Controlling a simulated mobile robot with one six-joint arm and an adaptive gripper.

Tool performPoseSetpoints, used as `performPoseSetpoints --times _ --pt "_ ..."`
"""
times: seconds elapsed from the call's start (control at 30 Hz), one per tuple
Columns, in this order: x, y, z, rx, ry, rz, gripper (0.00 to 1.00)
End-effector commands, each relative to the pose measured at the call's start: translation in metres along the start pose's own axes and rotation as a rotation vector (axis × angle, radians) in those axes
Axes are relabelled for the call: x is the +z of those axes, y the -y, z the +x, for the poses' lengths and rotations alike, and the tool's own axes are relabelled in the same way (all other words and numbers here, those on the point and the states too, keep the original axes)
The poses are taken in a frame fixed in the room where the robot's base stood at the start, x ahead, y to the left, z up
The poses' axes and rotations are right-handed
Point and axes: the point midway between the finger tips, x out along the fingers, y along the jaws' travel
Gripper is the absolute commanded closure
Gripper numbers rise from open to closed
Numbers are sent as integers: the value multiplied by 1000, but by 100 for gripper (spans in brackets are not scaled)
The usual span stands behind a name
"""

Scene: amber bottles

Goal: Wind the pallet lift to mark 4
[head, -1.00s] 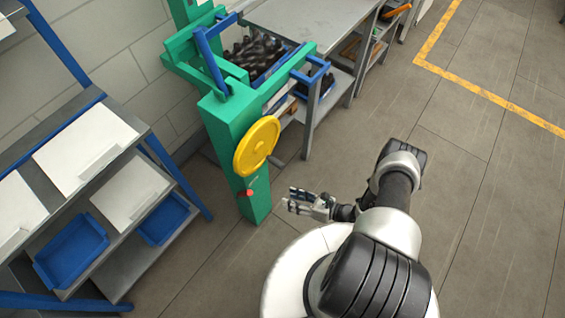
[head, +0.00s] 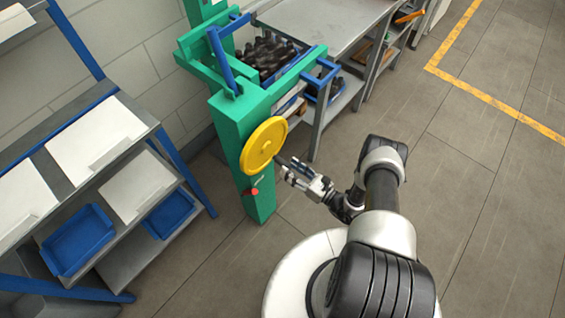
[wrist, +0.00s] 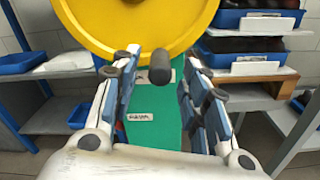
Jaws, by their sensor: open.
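The pallet lift has a green post (head: 232,125) with a yellow handwheel (head: 264,145) on its front. In the wrist view the wheel (wrist: 135,22) fills the top, and its dark crank handle (wrist: 160,68) points towards me. My gripper (head: 287,171) is open, just right of the wheel. In the wrist view the handle's end lies between the two spread fingers, near the tips, and neither finger visibly grips it. A red knob (head: 254,191) sits low on the post. A white label (wrist: 140,117) is below the wheel. I cannot make out any numbered marks.
A crate of dark bottles (head: 268,55) sits at the lift, beside a grey table (head: 318,22). A rack with white boards and blue bins (head: 78,240) stands at the left. The floor on the right is clear, with a yellow line (head: 490,98).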

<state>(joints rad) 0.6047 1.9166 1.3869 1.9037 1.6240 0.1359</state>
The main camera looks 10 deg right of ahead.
Motion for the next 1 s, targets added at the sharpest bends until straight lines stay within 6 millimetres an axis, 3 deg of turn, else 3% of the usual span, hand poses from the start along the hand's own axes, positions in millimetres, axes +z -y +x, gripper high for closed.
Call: performPoseSetpoints --times 0.1,0.3,0.67,1.0 --pt "-1 -1 23 5 -1 -2 59" --pt "0 0 44 1 0 -2 59" --pt "1 0 49 -1 1 -1 59" --pt "0 0 49 -1 0 -1 81"
